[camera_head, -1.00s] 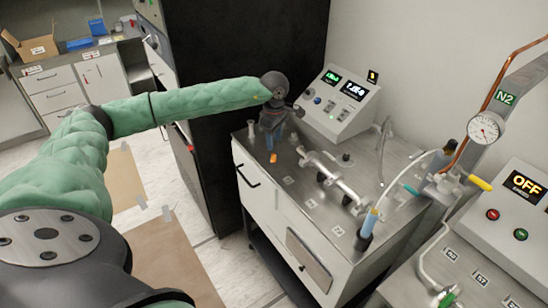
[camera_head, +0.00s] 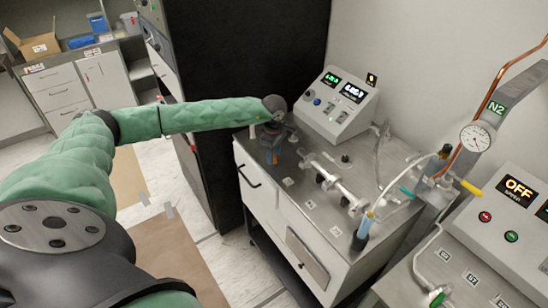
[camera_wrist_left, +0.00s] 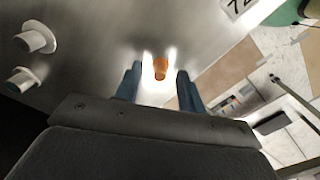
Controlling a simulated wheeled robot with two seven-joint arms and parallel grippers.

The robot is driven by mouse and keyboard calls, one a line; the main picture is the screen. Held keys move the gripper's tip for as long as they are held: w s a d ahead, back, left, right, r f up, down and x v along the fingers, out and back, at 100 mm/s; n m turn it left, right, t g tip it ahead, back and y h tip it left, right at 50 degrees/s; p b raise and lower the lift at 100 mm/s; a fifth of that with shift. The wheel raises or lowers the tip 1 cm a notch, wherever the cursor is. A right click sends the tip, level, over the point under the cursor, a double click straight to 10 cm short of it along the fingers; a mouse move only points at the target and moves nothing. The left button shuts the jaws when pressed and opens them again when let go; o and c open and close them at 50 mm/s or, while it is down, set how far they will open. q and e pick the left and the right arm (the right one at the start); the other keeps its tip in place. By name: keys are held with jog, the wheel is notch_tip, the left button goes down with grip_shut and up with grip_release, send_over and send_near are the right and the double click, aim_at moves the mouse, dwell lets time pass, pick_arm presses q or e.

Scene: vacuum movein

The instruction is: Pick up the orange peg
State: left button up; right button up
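The orange peg (camera_head: 275,159) stands on the steel bench top near its front left corner, mostly hidden behind my fingers in the head view. My left gripper (camera_head: 273,148) points down over it with its blue fingers apart. In the left wrist view, the orange peg (camera_wrist_left: 160,68) shows in the gap between the two fingertips of my left gripper (camera_wrist_left: 158,84), with bright glare around it. I cannot tell whether either finger touches it. My right gripper is not in view.
A control box with lit displays (camera_head: 337,104) stands behind the gripper. A metal pipe assembly (camera_head: 335,183) lies to its right on the bench (camera_head: 291,200). Two pale cylindrical fittings (camera_wrist_left: 36,37) show at the left wrist view's left. A tall black cabinet (camera_head: 250,50) stands behind.

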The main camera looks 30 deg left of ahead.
pick_arm(q)
jog(key=shift+f, duration=0.1)
grip_shut()
jog(key=shift+r, duration=0.2)
